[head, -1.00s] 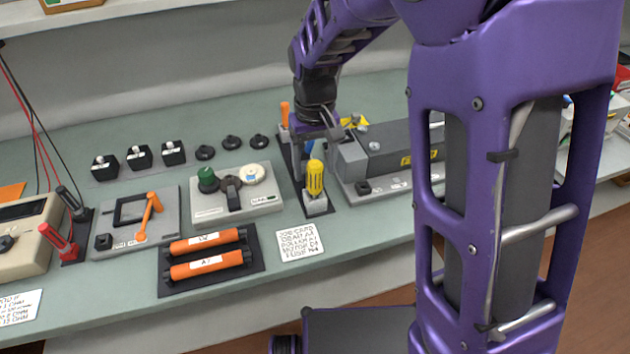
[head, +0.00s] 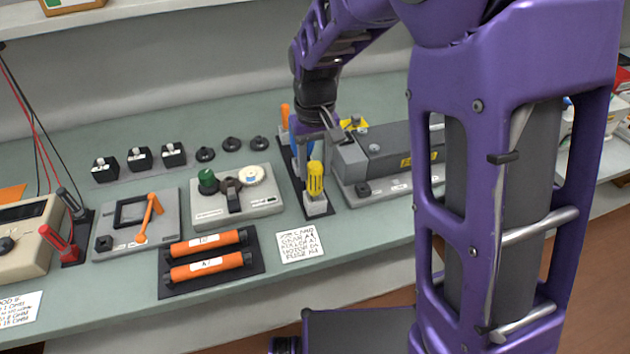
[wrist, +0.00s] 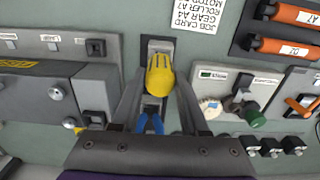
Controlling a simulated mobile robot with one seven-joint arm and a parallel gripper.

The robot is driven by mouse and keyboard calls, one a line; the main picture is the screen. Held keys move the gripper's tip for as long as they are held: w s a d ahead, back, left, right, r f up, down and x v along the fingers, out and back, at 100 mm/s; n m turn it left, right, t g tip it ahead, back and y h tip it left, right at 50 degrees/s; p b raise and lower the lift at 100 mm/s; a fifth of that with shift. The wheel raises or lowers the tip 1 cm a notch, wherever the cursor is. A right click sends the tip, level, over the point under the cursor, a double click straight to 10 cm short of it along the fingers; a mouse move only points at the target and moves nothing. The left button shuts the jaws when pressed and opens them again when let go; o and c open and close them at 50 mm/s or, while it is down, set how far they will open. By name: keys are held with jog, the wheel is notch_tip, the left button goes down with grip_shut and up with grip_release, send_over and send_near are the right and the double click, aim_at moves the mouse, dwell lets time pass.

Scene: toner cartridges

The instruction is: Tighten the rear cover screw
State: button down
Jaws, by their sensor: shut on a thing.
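The yellow-handled screwdriver (head: 315,178) stands upright in a grey holder block (head: 318,207) at the near end of a dark rack. My gripper (head: 312,160) is over it with its fingers pointing down. In the wrist view the fingers of my gripper (wrist: 159,84) close on both sides of the yellow handle (wrist: 160,68). The grey unit (head: 375,150) with a yellow label lies right of the rack. In the wrist view a round silver screw head (wrist: 57,93) shows on the unit; I cannot tell for sure whether it is the rear cover screw.
A blue handle (wrist: 150,123) and an orange handle (head: 285,112) stand farther along the rack. A grey panel with a green knob (head: 208,180), two orange rollers (head: 207,265) and a job card (head: 300,246) lie left and in front. Bare bench shows by the card.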

jog(key=shift+r+p, duration=0.8)
jog(key=shift+r, duration=0.3)
dwell(0.5)
notch_tip(320, 180, up, 2)
jog(key=shift+r+p, duration=0.25)
jog(key=shift+p, duration=0.8)
jog(key=shift+r, duration=1.1)
jog(key=shift+w, duration=0.1)
